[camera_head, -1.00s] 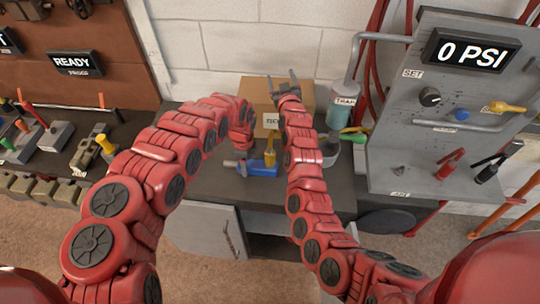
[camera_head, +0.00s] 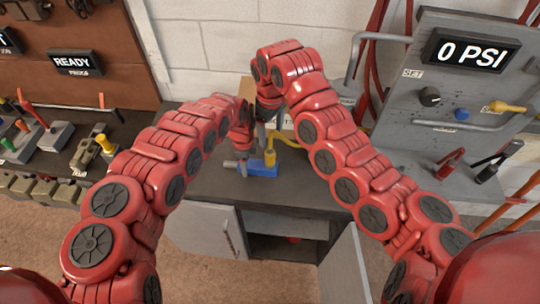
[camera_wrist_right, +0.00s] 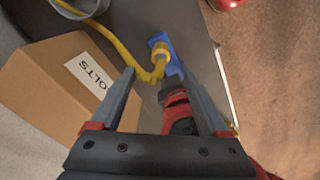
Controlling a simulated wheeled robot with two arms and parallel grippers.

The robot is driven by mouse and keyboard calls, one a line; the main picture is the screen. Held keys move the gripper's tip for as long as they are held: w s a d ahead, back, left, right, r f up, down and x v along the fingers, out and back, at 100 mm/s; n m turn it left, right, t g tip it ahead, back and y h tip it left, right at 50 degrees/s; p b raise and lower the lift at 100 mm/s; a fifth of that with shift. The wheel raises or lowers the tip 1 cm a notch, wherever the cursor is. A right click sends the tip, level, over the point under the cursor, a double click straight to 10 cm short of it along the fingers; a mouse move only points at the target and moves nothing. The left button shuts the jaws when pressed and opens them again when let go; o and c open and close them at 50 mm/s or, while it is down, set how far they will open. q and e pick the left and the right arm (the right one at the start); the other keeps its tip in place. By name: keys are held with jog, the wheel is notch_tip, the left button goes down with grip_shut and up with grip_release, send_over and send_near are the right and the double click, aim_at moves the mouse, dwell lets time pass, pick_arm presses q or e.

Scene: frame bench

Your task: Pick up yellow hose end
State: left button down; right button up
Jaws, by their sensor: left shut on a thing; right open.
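The yellow hose end (camera_wrist_right: 160,49) meets a blue fixture (camera_wrist_right: 171,62) on the bench; both also show in the head view, the hose end (camera_head: 262,148) upright and the blue fixture (camera_head: 261,168) below it. The hose runs off from it in a curve. My left gripper (camera_head: 243,160) is low at the fixture's left side and shut on the blue fixture. My right gripper (camera_head: 268,128) points down above the fixture. In the right wrist view its fingers (camera_wrist_right: 160,88) are open and empty, with the hose end beyond their tips. My left gripper's contact is partly hidden.
A cardboard box (camera_wrist_right: 48,90) labelled "BOLTS" stands close beside the hose. The grey panel (camera_head: 420,150) with the "0 PSI" display (camera_head: 468,50) is on the right. Cabinet doors hang open below the bench (camera_head: 315,186). Bare bench top lies right of the fixture.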

aim_at(270, 152)
notch_tip(270, 152, down, 12)
jog(key=shift+r, duration=0.15)
grip_shut()
dwell(0.8)
